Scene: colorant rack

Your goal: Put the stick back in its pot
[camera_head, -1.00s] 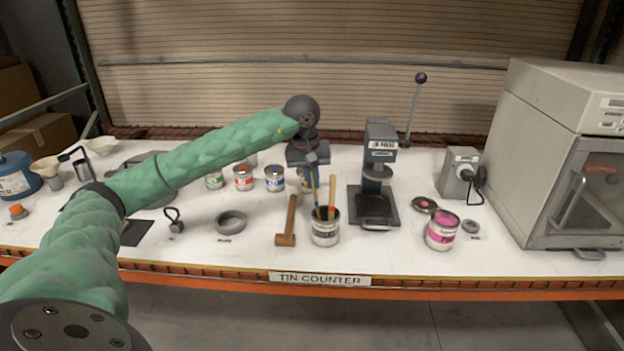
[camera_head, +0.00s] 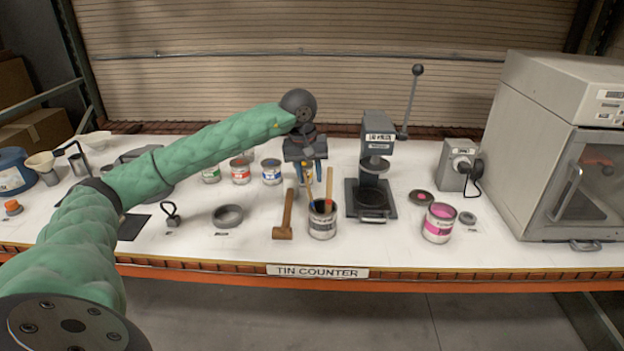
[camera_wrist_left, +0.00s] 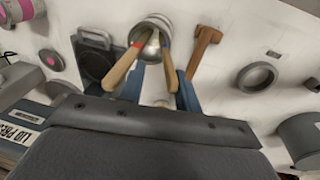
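The pot (camera_head: 322,222) is an open grey-labelled tin near the front of the counter. Two wooden sticks lean in it: one with a red mark (camera_head: 325,186) and one with a blue mark (camera_head: 309,192). In the left wrist view, the lower ends of the red-marked stick (camera_wrist_left: 122,69) and blue-marked stick (camera_wrist_left: 169,68) are inside the pot's rim (camera_wrist_left: 152,20). My left gripper (camera_head: 308,176) is open just behind and above the pot. Its blue fingers (camera_wrist_left: 160,92) are spread, with the blue-marked stick's top near one finger; contact is unclear. My right gripper is out of view.
A wooden mallet (camera_head: 285,215) lies left of the pot. The lid press (camera_head: 375,165) stands right of it, with a pink paint tin (camera_head: 439,223) farther right. A grey ring (camera_head: 228,215) and small paint tins (camera_head: 240,171) are left. The front counter strip is clear.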

